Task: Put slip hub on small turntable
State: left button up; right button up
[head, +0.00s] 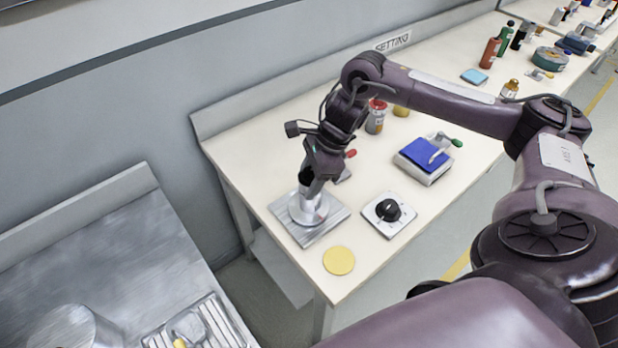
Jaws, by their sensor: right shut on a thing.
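My right gripper (307,190) reaches down at the near left end of the white bench. It is shut on a pale silvery round piece (309,210), which looks like the slip hub. This piece is at the middle of a square metal plate (283,211), which may be the base of the small turntable. The gripper hides the top of the piece, and I cannot tell whether it touches the plate. My left gripper is not in view.
A white square plate with a black knob (388,210) lies just right of the metal plate. A yellow disc (339,261) lies near the front edge. A blue-topped box (426,155) and a red-capped jar (376,117) stand farther back. A grey metal bench (130,250) is at left.

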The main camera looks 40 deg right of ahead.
jog(key=o, duration=1.1)
jog(key=b+v, duration=0.1)
jog(key=v, duration=0.5)
jog(key=shift+r, duration=0.15)
jog(key=p+v, duration=0.3)
jog(key=v, duration=0.2)
jog(key=shift+s+d+r, duration=0.1)
jog(key=shift+d+r, duration=0.05)
jog(key=shift+r, duration=0.25)
